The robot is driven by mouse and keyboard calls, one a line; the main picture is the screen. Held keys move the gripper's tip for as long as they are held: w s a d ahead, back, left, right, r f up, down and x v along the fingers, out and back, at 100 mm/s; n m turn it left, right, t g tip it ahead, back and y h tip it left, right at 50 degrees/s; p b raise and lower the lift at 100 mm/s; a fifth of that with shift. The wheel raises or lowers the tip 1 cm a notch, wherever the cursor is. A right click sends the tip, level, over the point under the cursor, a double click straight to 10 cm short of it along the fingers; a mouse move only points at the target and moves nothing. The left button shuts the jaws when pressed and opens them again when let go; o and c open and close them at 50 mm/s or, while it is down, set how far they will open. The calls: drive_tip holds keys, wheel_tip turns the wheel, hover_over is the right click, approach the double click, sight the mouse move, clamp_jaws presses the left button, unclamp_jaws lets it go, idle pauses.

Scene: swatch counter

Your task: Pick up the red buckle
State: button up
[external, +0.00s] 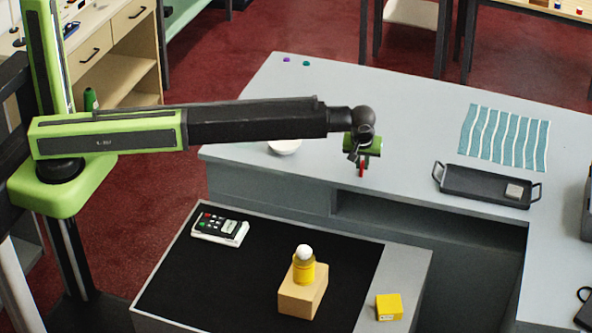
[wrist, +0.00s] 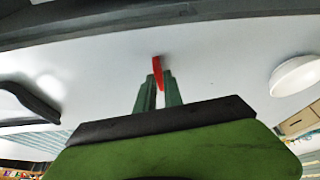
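The red buckle (external: 361,169) shows in the external view as a small upright red piece below my gripper (external: 361,161), in front of the grey counter (external: 400,130). In the wrist view the red buckle (wrist: 157,68) is between the two green fingers of my gripper (wrist: 160,84) and sticks out past their tips. The fingers appear shut on it. The lower part of the buckle is hidden between the fingers. I cannot tell its exact height over the counter.
A white bowl (external: 284,147) stands left of my gripper on the counter. A dark tray (external: 470,186) with a grey block and a striped cloth (external: 503,138) lie to the right.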

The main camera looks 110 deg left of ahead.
clamp_jaws()
